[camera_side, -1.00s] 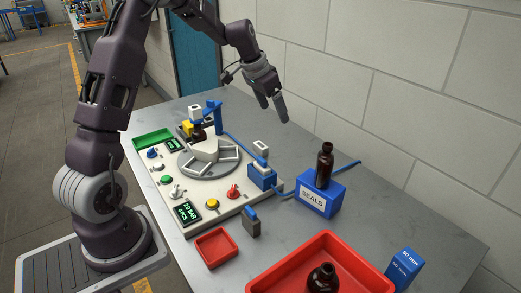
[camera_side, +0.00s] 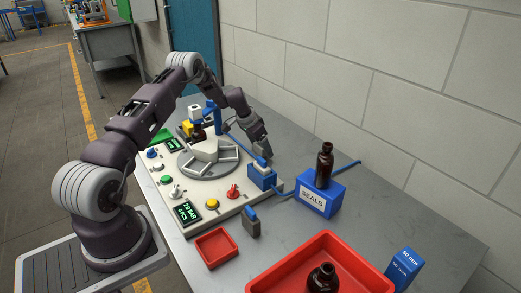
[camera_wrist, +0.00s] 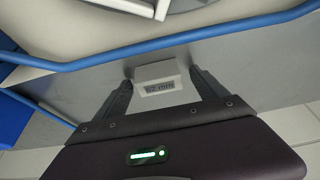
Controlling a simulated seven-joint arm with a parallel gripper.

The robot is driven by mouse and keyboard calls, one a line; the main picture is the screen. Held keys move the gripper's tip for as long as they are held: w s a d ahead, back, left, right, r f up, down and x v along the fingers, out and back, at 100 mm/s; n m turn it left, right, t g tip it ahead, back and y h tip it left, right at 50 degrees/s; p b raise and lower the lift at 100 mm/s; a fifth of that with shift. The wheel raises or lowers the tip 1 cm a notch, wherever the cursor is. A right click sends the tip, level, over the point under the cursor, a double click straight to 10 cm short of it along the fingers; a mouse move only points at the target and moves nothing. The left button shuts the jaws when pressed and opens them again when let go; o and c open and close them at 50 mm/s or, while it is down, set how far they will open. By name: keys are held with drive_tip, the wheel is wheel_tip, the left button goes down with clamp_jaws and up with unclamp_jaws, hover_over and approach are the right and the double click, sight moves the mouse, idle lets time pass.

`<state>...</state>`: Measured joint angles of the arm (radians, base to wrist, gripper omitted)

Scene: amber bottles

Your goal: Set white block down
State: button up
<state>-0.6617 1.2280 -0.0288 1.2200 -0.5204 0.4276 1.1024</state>
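The white block (camera_wrist: 157,73), with a dark label reading 52 mm, is between my fingertips in the wrist view. In the side view my gripper (camera_side: 263,154) points down at the back edge of the white panel, close to the blue holder with a white top (camera_side: 262,176). The block cannot be told apart from that white top there. The wrist view has grey table behind the block; whether its underside touches anything is hidden.
A blue hose (camera_wrist: 215,37) crosses the table by my fingers. The panel (camera_side: 205,205) carries a turntable and knobs. A brown bottle (camera_side: 324,165) stands on the blue SEALS box (camera_side: 314,201). A red tray (camera_side: 283,276) lies in front. Bare table (camera_side: 410,222) is at the right.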

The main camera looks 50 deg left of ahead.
drive_tip(key=c, duration=1.6)
drive_tip(key=shift+r, duration=0.25)
drive_tip(key=r, duration=0.9)
drive_tip(key=shift+d, duration=0.25)
drive_tip(key=d, duration=0.7)
drive_tip(key=f, duration=0.3)
drive_tip(key=d+f, duration=0.1)
drive_tip(key=f, duration=0.2)
drive_tip(key=w+f, duration=0.1)
drive_tip(key=f, duration=0.2)
drive_tip(key=shift+d+f, duration=0.15)
drive_tip(key=shift+d, duration=0.2)
